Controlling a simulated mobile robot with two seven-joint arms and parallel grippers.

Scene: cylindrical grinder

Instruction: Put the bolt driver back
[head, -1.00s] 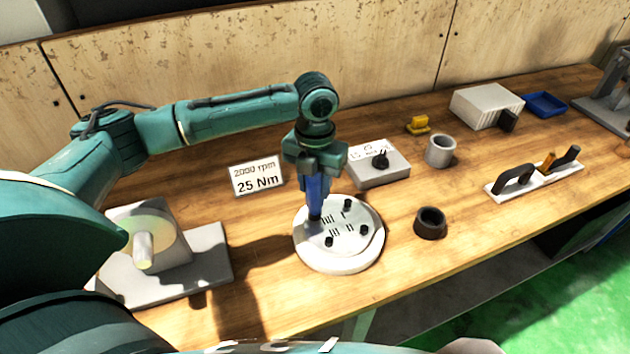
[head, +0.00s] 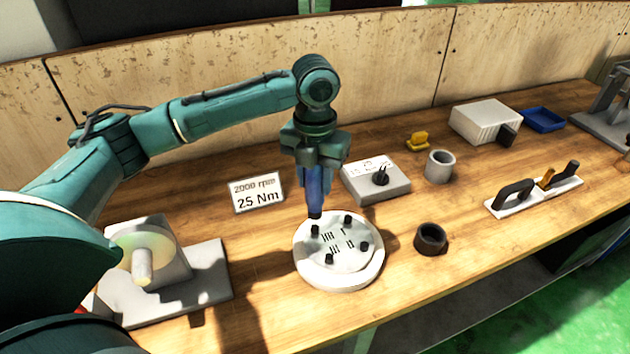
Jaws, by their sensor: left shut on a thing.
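My left gripper (head: 316,160) points down and is shut on the blue bolt driver (head: 316,188). The driver hangs upright, its dark tip over the back left part of a round white disc (head: 340,278). The disc carries several black bolts, one just below the driver's tip. I cannot tell for sure whether the tip touches that bolt or is a little above it. My right gripper is not in view.
A sign reading 2000 rpm, 25 Nm (head: 258,192) stands behind the disc. A grey box with a knob (head: 360,186), a grey ring (head: 439,167), a dark ring (head: 430,239) and a white holder with handles (head: 537,194) lie to the right. A grey wheel stand (head: 205,280) is at left.

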